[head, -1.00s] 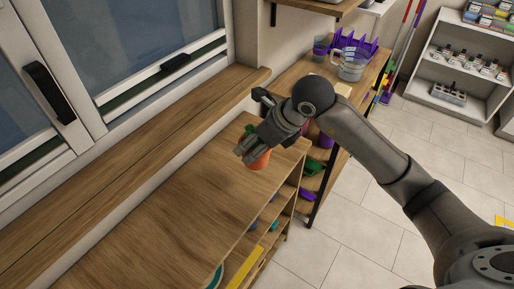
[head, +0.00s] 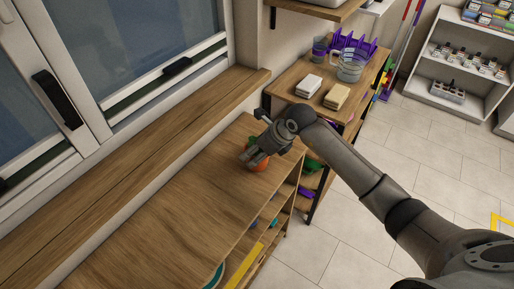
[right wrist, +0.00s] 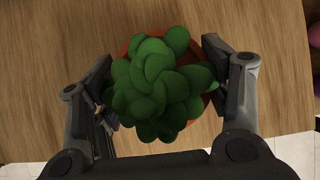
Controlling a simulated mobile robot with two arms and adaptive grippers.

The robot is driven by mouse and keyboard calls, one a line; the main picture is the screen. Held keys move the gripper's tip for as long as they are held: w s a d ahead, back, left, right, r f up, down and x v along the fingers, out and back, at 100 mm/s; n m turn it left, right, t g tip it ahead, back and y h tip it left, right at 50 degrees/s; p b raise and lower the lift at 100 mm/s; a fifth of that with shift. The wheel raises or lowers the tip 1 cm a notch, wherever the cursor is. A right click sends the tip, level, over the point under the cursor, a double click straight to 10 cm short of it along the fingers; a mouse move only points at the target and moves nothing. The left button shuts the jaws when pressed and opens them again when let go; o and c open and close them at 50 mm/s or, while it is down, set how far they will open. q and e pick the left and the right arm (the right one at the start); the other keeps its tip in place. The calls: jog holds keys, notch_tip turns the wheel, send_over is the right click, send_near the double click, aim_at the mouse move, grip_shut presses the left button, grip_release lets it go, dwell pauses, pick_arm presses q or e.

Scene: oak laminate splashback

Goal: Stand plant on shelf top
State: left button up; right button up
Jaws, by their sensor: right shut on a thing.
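The plant (right wrist: 158,85) has thick green leaves and sits in an orange-red pot (right wrist: 213,88). In the head view the pot (head: 259,162) shows below my right gripper (head: 254,155), at the far end of the wooden shelf top (head: 190,205). My right gripper's fingers (right wrist: 163,95) are on either side of the pot and shut on it. The plant looks upright; the leaves hide most of the pot. I cannot tell whether the pot's base touches the shelf top. My left gripper is not in view.
A desk beyond the shelf holds a white block (head: 309,85), a yellowish block (head: 337,96), a clear jug (head: 350,66) and a purple rack (head: 355,44). A window and sill (head: 130,150) run along the left. The near shelf top is clear.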

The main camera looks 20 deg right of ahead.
jog(key=o, duration=1.3)
jog(key=shift+f, duration=0.1)
jog(key=shift+c, duration=0.2)
jog(key=shift+r, duration=0.25)
jog(key=b+v, duration=0.1)
jog(key=v, duration=1)
jog(key=shift+s+r+b, duration=0.25)
jog(key=shift+r+b, duration=0.1)
jog(key=shift+d, duration=0.15)
